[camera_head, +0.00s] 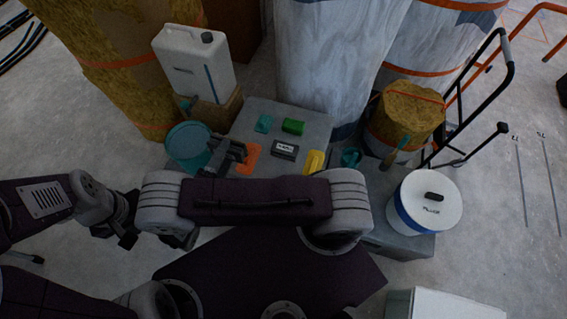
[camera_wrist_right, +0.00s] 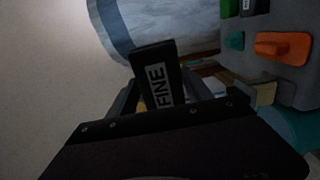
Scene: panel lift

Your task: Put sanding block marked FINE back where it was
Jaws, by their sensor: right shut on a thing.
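The sanding block marked FINE (camera_wrist_right: 157,78) is dark with a white label, and the word reads sideways in the right wrist view. My right gripper (camera_wrist_right: 160,92) is shut on it, a finger on each side. In the head view my right gripper (camera_head: 236,153) is above the left edge of the grey worktop (camera_head: 311,118), beside the teal bucket (camera_head: 183,142). The block is hard to separate from the dark fingers there. Another dark block with a white label (camera_head: 285,149) lies on the worktop; I cannot read its label. My left gripper (camera_head: 126,236) is at the lower left, its opening unclear.
The worktop also carries a teal piece (camera_head: 263,123), a green block (camera_head: 293,126), an orange tool (camera_head: 248,158) and a yellow tool (camera_head: 314,161). A white jug (camera_head: 194,62) stands behind left. A white-lidded bucket (camera_head: 425,204) stands right. Large wrapped rolls (camera_head: 325,60) stand behind.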

